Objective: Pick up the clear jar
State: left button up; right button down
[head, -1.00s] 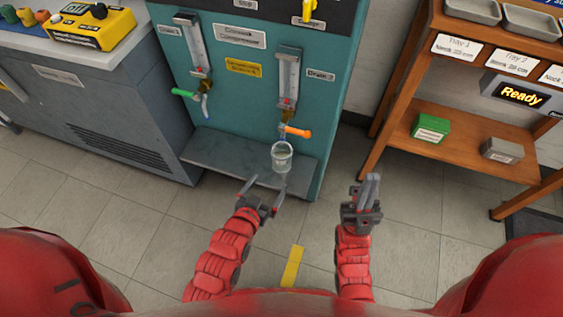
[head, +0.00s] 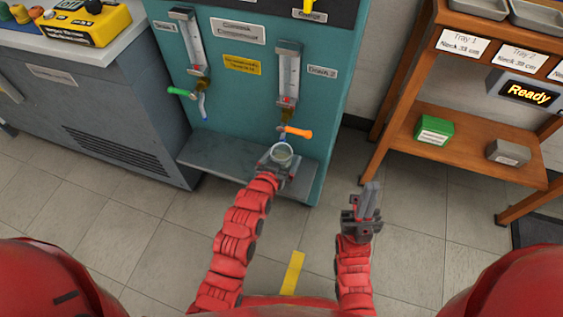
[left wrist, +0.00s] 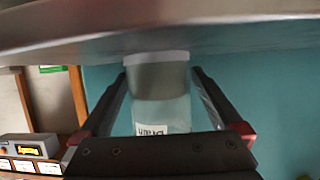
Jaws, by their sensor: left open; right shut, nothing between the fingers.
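The clear jar (head: 281,152) stands on the grey shelf at the foot of the teal panel, below the orange valve handle (head: 298,131). In the left wrist view the jar (left wrist: 160,85) shows a pale rim and a partly legible label. My left gripper (head: 282,161) is open, with one finger on each side of the jar. Gaps show between the fingers and the jar in the left wrist view. The jar's lower part is hidden by the gripper in the head view. My right gripper (head: 370,188) is shut and empty, away to the right.
The grey shelf (head: 215,160) is bare to the left of the jar. A green valve handle (head: 181,92) sticks out at upper left. A wooden rack (head: 455,165) with a green box (head: 434,130) and a grey box (head: 508,152) stands at right.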

pick_arm(q)
jog(key=shift+w+d+f, duration=0.25)
jog(key=shift+w+f, duration=0.05)
jog(key=shift+w, duration=0.25)
jog(key=c, duration=1.5)
jog(key=shift+r, duration=0.5)
jog(key=shift+r+p, duration=0.5)
jog(key=s+a+p, duration=0.1)
jog(key=s+a, duration=0.2)
jog(key=s, duration=0.5)
jog(key=s+a+p, duration=0.2)
jog(key=s+a, duration=0.1)
jog(key=s, duration=0.5)
jog(key=shift+s+a+f, duration=0.2)
jog(key=shift+s+a, duration=0.05)
jog(key=shift+s, duration=0.15)
